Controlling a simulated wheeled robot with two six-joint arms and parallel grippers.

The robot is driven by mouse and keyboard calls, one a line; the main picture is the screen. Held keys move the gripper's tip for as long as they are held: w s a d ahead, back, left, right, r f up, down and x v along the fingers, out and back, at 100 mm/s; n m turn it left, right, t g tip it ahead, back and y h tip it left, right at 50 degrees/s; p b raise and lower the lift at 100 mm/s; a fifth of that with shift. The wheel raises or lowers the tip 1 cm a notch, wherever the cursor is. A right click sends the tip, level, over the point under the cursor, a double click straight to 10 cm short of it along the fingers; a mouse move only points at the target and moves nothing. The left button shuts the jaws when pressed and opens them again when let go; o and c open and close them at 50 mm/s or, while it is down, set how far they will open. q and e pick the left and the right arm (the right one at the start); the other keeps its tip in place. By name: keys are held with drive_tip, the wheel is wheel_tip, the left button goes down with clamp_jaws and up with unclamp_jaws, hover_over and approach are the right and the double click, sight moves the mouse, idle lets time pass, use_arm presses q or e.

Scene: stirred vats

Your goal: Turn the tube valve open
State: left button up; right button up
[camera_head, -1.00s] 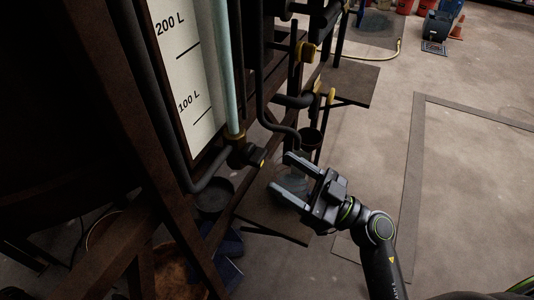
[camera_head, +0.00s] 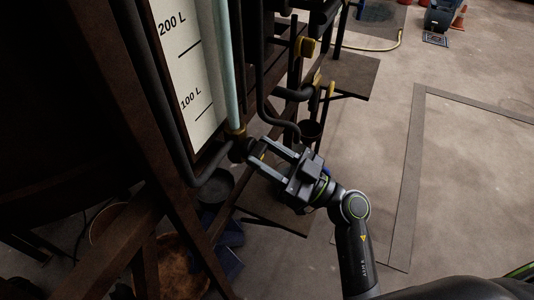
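The tube valve (camera_head: 241,150) is a dark fitting with a brass collar, at the foot of the pale glass level tube (camera_head: 228,70). It joins a dark bent pipe on its left. My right gripper (camera_head: 258,152) reaches in from the lower right, with its two fingers apart and pointing left at the valve. My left gripper is not in view.
A white scale board (camera_head: 187,75) stands beside the tube. A brown beam (camera_head: 172,210) crosses at the lower left. A dark pan (camera_head: 217,186) sits below the valve.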

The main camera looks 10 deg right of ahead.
drive_tip(key=shift+c, duration=1.3)
drive_tip(key=shift+n, duration=0.4)
drive_tip(key=n+g+y+p, duration=0.1)
drive_tip(key=n+g+p, duration=0.1)
drive_tip(key=n, duration=0.3)
drive_tip(key=shift+w+d+r+g, duration=0.1)
drive_tip(key=shift+g, duration=0.3)
drive_tip(key=n+g+p, duration=0.1)
drive_tip(key=n+g, duration=0.1)
drive_tip(key=n, duration=0.2)
drive_tip(key=shift+y, duration=0.3)
drive_tip(key=n+g, duration=0.1)
drive_tip(key=n, duration=0.2)
drive_tip(key=shift+w+n+g+p, duration=0.1)
drive_tip(key=shift+n+g+p, duration=0.2)
drive_tip(key=n, duration=0.2)
drive_tip(key=n+g, duration=0.1)
drive_tip(key=n, duration=0.1)
drive_tip(key=shift+d+g, duration=0.1)
drive_tip(key=shift+g, duration=0.2)
drive_tip(key=n+h, duration=0.2)
drive_tip(key=n, duration=0.3)
drive_tip(key=shift+r+g, duration=0.1)
drive_tip(key=shift+g, duration=0.3)
